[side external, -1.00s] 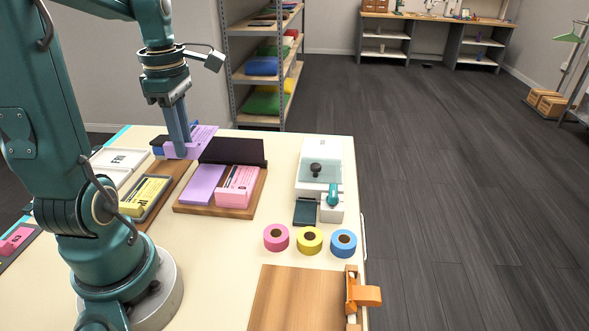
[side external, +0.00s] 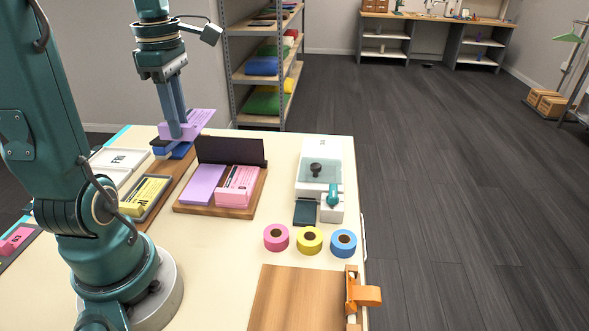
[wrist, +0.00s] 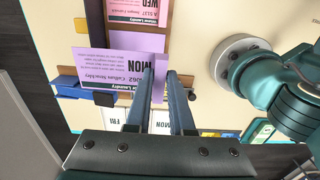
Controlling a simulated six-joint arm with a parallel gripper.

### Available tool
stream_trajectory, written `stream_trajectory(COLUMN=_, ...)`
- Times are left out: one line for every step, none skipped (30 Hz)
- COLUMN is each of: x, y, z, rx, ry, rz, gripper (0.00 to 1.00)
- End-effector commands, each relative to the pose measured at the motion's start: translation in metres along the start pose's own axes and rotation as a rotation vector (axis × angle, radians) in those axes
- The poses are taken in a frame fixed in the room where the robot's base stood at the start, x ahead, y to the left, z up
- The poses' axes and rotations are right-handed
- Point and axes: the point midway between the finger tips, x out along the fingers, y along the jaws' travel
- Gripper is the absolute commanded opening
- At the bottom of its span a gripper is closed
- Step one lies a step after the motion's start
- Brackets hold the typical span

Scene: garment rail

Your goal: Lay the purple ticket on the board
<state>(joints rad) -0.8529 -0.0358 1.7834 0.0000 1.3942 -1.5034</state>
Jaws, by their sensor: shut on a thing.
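The purple ticket (side external: 198,121) is held in my gripper (side external: 176,135), raised above the far left part of the table over a blue holder. In the wrist view, the ticket (wrist: 95,70) reads "MON" and extends left from my gripper (wrist: 159,76), which is shut on its end. The board, a plain brown wooden one (side external: 295,298) with an orange clamp (side external: 364,294) on its right edge, lies bare at the table's near edge, far from my gripper. It does not show in the wrist view.
A wooden tray (side external: 216,211) with purple and pink ticket stacks and a dark upright back stands between ticket and board. Pink, yellow and blue tape rolls (side external: 310,240) sit before the board. A white box (side external: 321,160) stands behind them. White trays (side external: 119,158) are at left.

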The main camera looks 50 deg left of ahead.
Motion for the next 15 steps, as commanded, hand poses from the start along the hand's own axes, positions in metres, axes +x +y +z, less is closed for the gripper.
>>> stream_trajectory(x=-0.0032, y=0.0004, z=0.0000, rx=0.000, ry=0.000, rz=0.003, gripper=0.00)
stream_trajectory(x=-0.0049, y=0.0005, z=0.0000, rx=0.000, ry=0.000, rz=0.003, gripper=0.00)
stream_trajectory(x=-0.0068, y=0.0002, z=0.0000, rx=0.000, ry=0.000, rz=0.002, gripper=0.00)
stream_trajectory(x=-0.0079, y=0.0000, z=0.0000, rx=0.000, ry=0.000, rz=0.002, gripper=0.00)
stream_trajectory(x=-0.0089, y=0.0000, z=0.0000, rx=0.000, ry=0.000, rz=0.002, gripper=0.00)
stream_trajectory(x=-0.0100, y=0.0000, z=0.0000, rx=0.000, ry=0.000, rz=0.002, gripper=0.00)
stream_trajectory(x=-0.0106, y=-0.0001, z=0.0000, rx=0.000, ry=0.000, rz=0.002, gripper=0.00)
stream_trajectory(x=-0.0110, y=-0.0002, z=0.0000, rx=0.000, ry=0.000, rz=0.001, gripper=0.00)
stream_trajectory(x=-0.0112, y=-0.0003, z=0.0000, rx=0.000, ry=0.000, rz=0.001, gripper=0.00)
stream_trajectory(x=-0.0113, y=-0.0004, z=0.0000, rx=0.000, ry=0.000, rz=0.001, gripper=0.00)
stream_trajectory(x=-0.0112, y=-0.0004, z=0.0000, rx=0.000, ry=0.000, rz=0.000, gripper=0.00)
stream_trajectory(x=-0.0112, y=-0.0004, z=0.0000, rx=0.000, ry=0.000, rz=0.000, gripper=0.00)
stream_trajectory(x=-0.0111, y=-0.0004, z=0.0000, rx=0.000, ry=0.000, rz=0.000, gripper=0.00)
stream_trajectory(x=-0.0111, y=-0.0004, z=0.0000, rx=0.000, ry=0.000, rz=0.000, gripper=0.00)
stream_trajectory(x=-0.0111, y=-0.0004, z=0.0000, rx=0.000, ry=0.000, rz=0.000, gripper=0.00)
